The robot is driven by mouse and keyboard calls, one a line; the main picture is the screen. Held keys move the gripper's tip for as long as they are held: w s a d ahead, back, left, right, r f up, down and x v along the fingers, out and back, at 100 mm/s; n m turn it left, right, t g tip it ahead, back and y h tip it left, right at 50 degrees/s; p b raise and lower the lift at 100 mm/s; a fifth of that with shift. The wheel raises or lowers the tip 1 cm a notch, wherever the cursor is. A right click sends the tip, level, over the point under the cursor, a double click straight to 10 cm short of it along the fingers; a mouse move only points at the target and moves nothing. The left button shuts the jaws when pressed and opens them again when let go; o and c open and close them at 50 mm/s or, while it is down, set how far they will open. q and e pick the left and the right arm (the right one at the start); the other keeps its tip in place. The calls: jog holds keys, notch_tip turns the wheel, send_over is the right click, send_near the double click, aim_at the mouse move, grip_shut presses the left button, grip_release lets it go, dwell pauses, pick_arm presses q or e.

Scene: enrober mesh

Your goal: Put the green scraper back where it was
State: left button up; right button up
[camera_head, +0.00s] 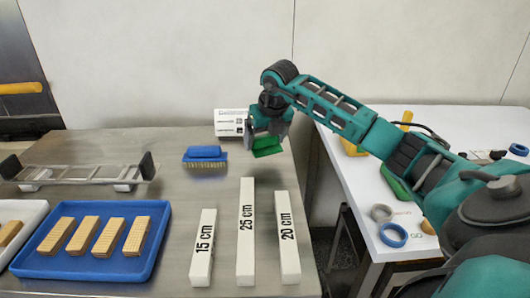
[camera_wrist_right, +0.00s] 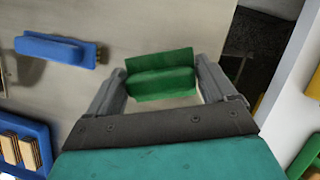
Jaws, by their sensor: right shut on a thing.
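The green scraper (camera_head: 267,146) is near the right edge of the steel table, below my right gripper (camera_head: 266,133). In the right wrist view the green scraper (camera_wrist_right: 161,76) lies between the two fingers of my right gripper (camera_wrist_right: 160,88), which is shut on it. Whether the scraper touches the table or hangs just above it I cannot tell. My left gripper is not in view.
A blue brush (camera_head: 205,156) lies left of the scraper. White bars marked 15 cm (camera_head: 203,250), 25 cm (camera_head: 246,240) and 20 cm (camera_head: 286,245) lie in front. A blue tray (camera_head: 75,274) holds wafers. A white side table (camera_head: 345,180) stands right, across a gap.

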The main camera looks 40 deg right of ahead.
aim_at(266, 147)
jog(key=shift+f, duration=2.1)
jog(key=shift+f, duration=0.15)
jog(key=o, duration=0.8)
jog(key=v, duration=1.2)
